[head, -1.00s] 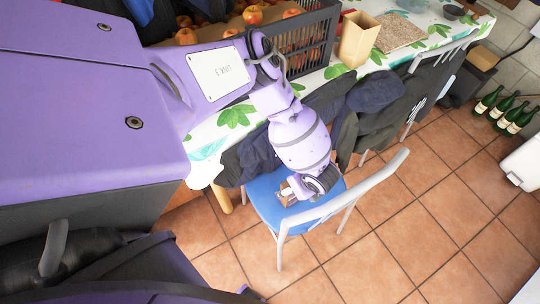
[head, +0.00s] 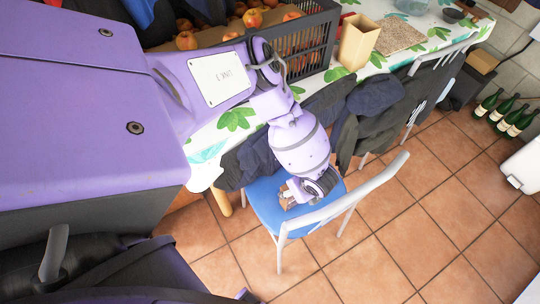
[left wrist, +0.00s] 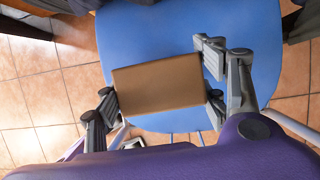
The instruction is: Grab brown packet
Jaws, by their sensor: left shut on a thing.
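The brown packet (left wrist: 158,82) is a plain box shape in the left wrist view, over the blue chair seat (left wrist: 180,25). My left gripper (left wrist: 163,104) is shut on it, with a finger pressed at each side. I cannot tell whether the packet still touches the seat. In the head view my left gripper (head: 288,195) is low over the blue seat (head: 265,202) and mostly covers the packet. My right gripper is not in view.
The chair's pale backrest (head: 350,195) stands close in front of the gripper. Dark clothes (head: 345,110) hang beside the table (head: 205,172). The table carries a dark crate (head: 318,40) with fruit and a tan container (head: 358,42). Bottles (head: 510,118) stand on the tiled floor.

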